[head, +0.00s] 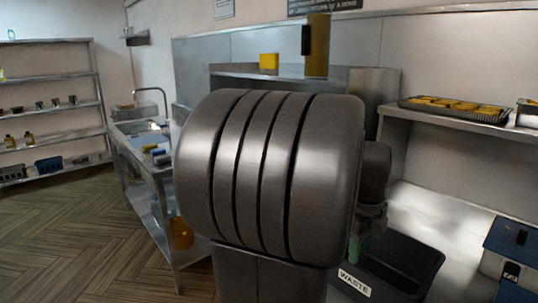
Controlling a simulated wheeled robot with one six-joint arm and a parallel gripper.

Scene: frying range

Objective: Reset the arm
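A large grey metal link of my arm (270,175) fills the middle of the head view. A smaller, darker part of it shows at its right side. My gripper does not show, and I cannot tell where it is or whether it is open or shut. The arm hides much of the counter and wall behind it.
A black bin with a WASTE label (355,283) stands at lower right, near a blue box (515,243). A tray of yellow food (455,108) sits on the right shelf. A steel sink table (128,150) and a shelf rack (50,75) stand left. The wooden floor (75,235) is clear.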

